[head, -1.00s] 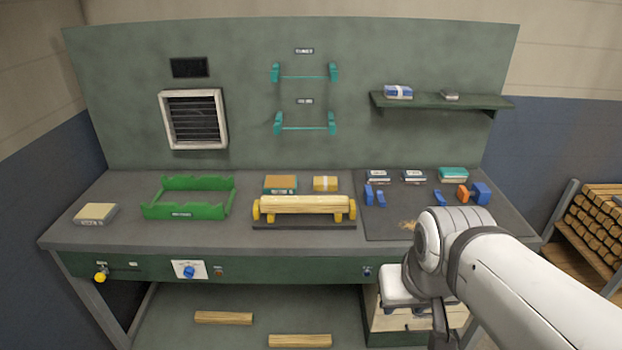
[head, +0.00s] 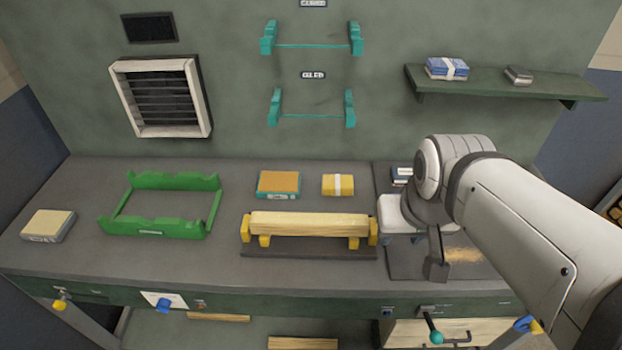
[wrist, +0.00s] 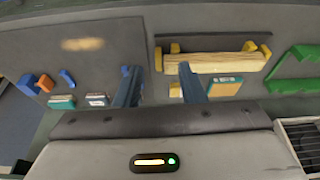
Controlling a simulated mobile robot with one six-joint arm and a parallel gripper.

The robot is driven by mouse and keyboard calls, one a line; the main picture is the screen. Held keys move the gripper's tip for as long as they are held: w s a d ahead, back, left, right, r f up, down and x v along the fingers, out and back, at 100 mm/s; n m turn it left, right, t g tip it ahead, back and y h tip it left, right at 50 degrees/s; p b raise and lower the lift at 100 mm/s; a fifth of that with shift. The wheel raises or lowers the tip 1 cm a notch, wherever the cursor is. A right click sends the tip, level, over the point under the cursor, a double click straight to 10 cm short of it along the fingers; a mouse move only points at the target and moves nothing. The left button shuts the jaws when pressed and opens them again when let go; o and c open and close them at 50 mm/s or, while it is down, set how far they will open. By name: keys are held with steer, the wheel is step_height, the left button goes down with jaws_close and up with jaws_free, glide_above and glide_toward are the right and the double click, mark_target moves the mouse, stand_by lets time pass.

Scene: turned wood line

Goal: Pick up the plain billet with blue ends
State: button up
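A pale wooden billet (head: 308,223) lies across a yellow cradle (head: 265,241) at the middle of the bench. It also shows in the wrist view (wrist: 212,63). Its end faces are not clear, and I see no blue on it. Two more pale billets lie below the bench, one at the left (head: 218,317) and one at the right (head: 302,342), partly cut off, with no blue visible. My gripper (wrist: 160,82) is open and empty, its two dark fingers apart over the bench. In the head view my arm stands right of the cradle, and the fingers are mostly hidden.
An empty green cradle (head: 158,230) stands left. An orange-topped box (head: 278,184) and yellow pack (head: 338,185) sit behind the yellow cradle. Blue and orange blocks (wrist: 35,84) stand on the dark mat (wrist: 105,45). Empty teal wall brackets (head: 312,117) and a shelf (head: 500,85) are above.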

steer(key=shift+s+r, duration=0.1)
steer(key=shift+o, duration=1.5)
steer(key=shift+w+a+f, duration=0.2)
steer(key=shift+w+f, duration=0.1)
steer(key=o, duration=0.4)
steer(key=w+a+f+m+g+y+b, duration=0.1)
steer(key=w+a+f+m, duration=0.1)
steer(key=w+m, duration=0.1)
steer(key=w+a+f+m+g+y+b, duration=0.1)
steer(key=w+a+f+m+y+b, duration=0.1)
steer(key=w+f+m, duration=0.1)
steer(key=w+a+f+m+g+y+b, duration=0.1)
steer(key=w+a+f+m, duration=0.1)
steer(key=w+m, duration=0.1)
steer(key=shift+w+a+f+m+y, duration=0.1)
steer(key=shift+a+f+m+y, duration=0.1)
steer(key=shift+f+m+y, duration=0.15)
steer(key=shift+c, duration=0.2)
steer(key=m+y+b, duration=0.3)
steer(key=m+y, duration=0.1)
steer(key=m, duration=0.5)
glide_toward(311, 219)
steer(key=x, duration=0.3)
steer(key=shift+n, duration=0.25)
steer(key=shift+p+x, duration=0.3)
steer(key=shift+x, duration=3.6)
